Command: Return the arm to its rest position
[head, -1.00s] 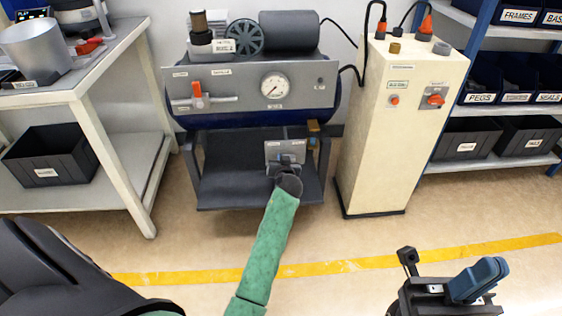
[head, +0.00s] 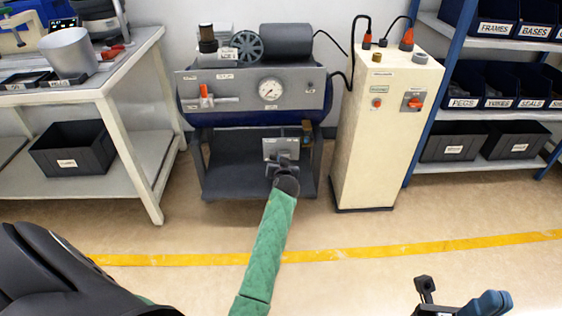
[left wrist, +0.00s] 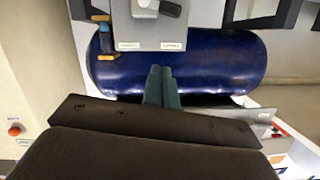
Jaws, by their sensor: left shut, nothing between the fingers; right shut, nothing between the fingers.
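My left arm in its green sleeve reaches up the middle of the head view. My left gripper (head: 283,166) is at its far end and overlaps the small grey labelled plate (head: 281,147) low on the compressor; I cannot tell from the head view whether they touch. In the left wrist view the left gripper's fingers (left wrist: 162,86) are shut and empty, with the labelled plate (left wrist: 150,28) and the blue tank (left wrist: 210,65) beyond. My right gripper (head: 487,304) is shut and empty at the lower right edge, partly cut off.
The compressor (head: 255,88) with gauge and red-handled valve stands at the back. A cream cabinet (head: 376,140) stands right of it, a bin rack (head: 432,95) further right. A white workbench (head: 125,110) is at left. The floor around the yellow line (head: 400,248) is clear.

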